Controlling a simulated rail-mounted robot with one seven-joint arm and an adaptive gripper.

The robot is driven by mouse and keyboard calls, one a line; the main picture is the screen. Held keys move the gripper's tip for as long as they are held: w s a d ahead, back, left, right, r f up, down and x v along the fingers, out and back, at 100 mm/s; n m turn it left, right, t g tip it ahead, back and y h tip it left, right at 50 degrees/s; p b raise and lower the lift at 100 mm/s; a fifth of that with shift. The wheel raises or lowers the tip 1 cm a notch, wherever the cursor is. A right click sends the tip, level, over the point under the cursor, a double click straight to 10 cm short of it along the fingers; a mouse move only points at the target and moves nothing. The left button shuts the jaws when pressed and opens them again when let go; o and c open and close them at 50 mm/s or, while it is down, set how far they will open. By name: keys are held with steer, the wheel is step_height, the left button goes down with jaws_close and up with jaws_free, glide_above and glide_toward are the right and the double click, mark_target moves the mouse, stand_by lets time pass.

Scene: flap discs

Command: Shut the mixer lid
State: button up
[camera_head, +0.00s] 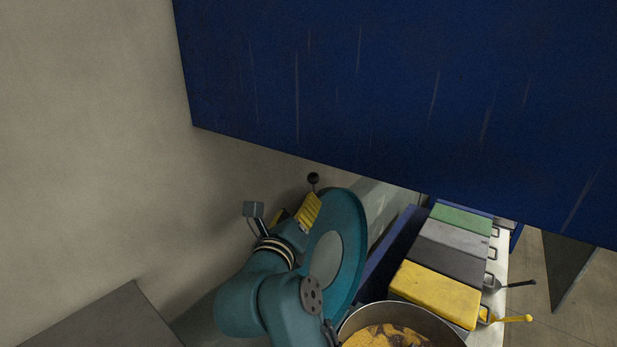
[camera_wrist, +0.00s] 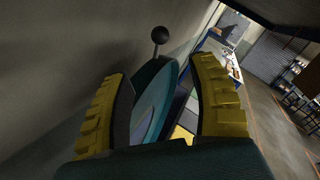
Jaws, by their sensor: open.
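The mixer lid (camera_head: 351,235) is a large teal disc with a paler round centre. It stands raised, nearly on edge, at the left side of the mixer pan (camera_head: 405,318), which holds yellow and dark material. A black ball knob (camera_head: 313,178) shows by the lid's upper left edge. My gripper (camera_head: 299,206) is at the left of the lid, open, with ribbed yellow fingers. In the wrist view the ball knob (camera_wrist: 160,35) on its thin stem is beyond the fingertips, and the lid (camera_wrist: 152,98) shows between the fingers of my gripper (camera_wrist: 161,72). Whether a finger touches the lid is unclear.
A big dark blue panel (camera_head: 400,100) hangs across the top. Green, grey, dark and yellow blocks (camera_head: 436,292) with scoops stand on a bench at the right. A plain wall (camera_head: 90,150) is close on the left.

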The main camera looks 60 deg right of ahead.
mark_target(312, 181)
steer(key=p+x, duration=0.1)
steer(key=x, duration=1.3)
steer(key=shift+w+d+r, duration=0.1)
jaws_close()
